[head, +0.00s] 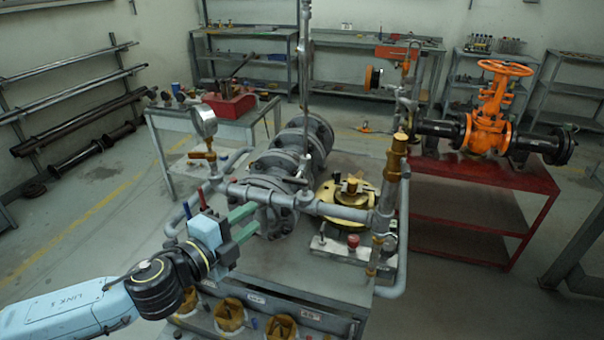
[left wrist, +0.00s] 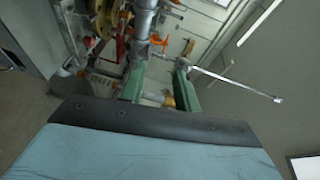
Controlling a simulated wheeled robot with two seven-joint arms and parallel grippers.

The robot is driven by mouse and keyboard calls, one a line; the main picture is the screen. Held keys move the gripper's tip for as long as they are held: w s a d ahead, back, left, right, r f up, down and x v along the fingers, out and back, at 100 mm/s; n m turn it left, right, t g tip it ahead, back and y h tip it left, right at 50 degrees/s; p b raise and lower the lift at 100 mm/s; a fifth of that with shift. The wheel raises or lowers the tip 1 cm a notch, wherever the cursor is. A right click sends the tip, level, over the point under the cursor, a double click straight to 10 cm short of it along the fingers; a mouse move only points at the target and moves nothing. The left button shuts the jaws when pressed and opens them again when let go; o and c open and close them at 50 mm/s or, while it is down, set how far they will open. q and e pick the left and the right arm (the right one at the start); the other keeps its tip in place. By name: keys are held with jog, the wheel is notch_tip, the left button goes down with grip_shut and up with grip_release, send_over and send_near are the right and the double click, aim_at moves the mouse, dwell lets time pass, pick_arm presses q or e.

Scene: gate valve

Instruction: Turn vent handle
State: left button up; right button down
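My left gripper (head: 257,217) has green fingers and is open, with a clear gap between them. It is beside the grey pipework of the valve rig (head: 268,196). In the left wrist view the left gripper (left wrist: 160,75) also shows its fingers apart, with pipework beyond and nothing clearly held. A small red handle (head: 202,198) stands on the pipe left of the gripper. An orange-brown lever (head: 202,155) sits below a round gauge (head: 204,122). I cannot tell which of these is the vent handle. An orange handle (left wrist: 158,40) shows beyond the fingers. My right gripper is out of view.
A tall brass-topped pipe (head: 396,160) and a yellow flange (head: 348,198) stand right of the gripper. An orange gate valve (head: 490,115) is on a red table (head: 475,190). A workbench with a red vise (head: 228,103) stands behind.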

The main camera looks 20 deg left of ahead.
pick_arm(q)
jog(key=m+h, duration=0.2)
send_near(293, 183)
jog(key=p+x, duration=0.3)
jog(key=x, duration=0.9)
jog(key=shift+w+d+r, duration=0.1)
jog(key=shift+w, duration=0.15)
grip_shut()
